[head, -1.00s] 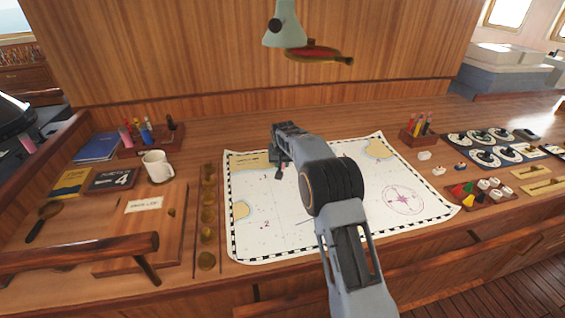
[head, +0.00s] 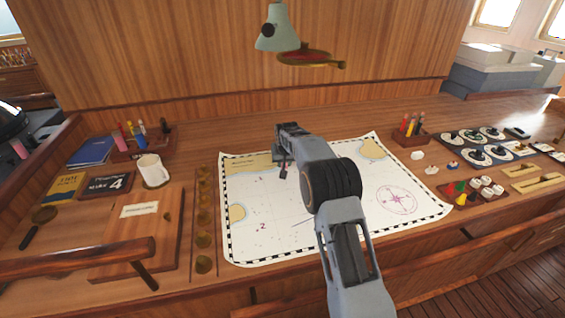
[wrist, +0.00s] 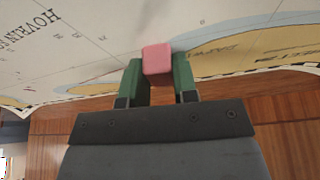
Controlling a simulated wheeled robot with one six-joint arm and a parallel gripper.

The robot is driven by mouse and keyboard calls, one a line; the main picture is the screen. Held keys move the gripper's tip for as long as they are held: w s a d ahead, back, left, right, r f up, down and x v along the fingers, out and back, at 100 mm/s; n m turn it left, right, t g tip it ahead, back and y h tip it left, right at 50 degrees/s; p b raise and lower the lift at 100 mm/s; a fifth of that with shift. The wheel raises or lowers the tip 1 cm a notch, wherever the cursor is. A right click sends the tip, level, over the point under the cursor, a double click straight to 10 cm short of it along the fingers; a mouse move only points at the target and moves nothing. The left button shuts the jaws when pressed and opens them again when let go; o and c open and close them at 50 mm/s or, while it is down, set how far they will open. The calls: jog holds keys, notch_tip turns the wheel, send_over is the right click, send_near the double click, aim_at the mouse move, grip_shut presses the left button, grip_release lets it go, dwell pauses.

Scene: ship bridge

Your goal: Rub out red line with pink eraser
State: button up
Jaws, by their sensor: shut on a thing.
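The pink eraser (wrist: 157,58) shows between the green fingers in the wrist view. My gripper (wrist: 158,70) is shut on it. In the head view my gripper (head: 282,170) is over the upper left part of the white chart (head: 250,247), near its tan land strip; I cannot tell whether the eraser touches the paper. The wrist view shows the chart (wrist: 100,45) with lettering, thin grey lines and tan land. I cannot make out a red line in either view; my arm hides part of the chart's middle. A few tiny reddish marks lie on its left half.
A mug (head: 152,170), a wooden board (head: 140,235) and several brass discs (head: 204,228) lie left of the chart. A pen holder (head: 411,133) and small coloured pieces (head: 465,194) are on the right. A lamp (head: 277,30) hangs above the back edge.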

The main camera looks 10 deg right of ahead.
aim_at(294, 163)
jog(key=shift+w+d, duration=0.2)
jog(key=shift+d, duration=0.7)
jog(key=shift+d, duration=0.1)
jog(key=shift+w+d+f+p, duration=0.15)
jog(key=shift+d+p, duration=0.15)
jog(key=shift+d, duration=0.3)
jog(key=shift+w+d+r+p, duration=0.15)
jog(key=shift+d+p, duration=0.15)
jog(key=shift+d, duration=0.25)
jog(key=shift+d, duration=0.1)
jog(key=shift+w+d+p, duration=0.2)
jog(key=shift+d+p, duration=0.05)
jog(key=shift+d, duration=0.3)
jog(key=shift+w+d+p, duration=0.2)
jog(key=shift+d+p, duration=0.05)
jog(key=shift+d, duration=0.3)
jog(key=shift+w+d+p, duration=0.15)
jog(key=shift+d+p, duration=0.2)
jog(key=shift+d, duration=0.35)
jog(key=shift+w+d+f, duration=0.1)
jog(key=shift+d, duration=0.3)
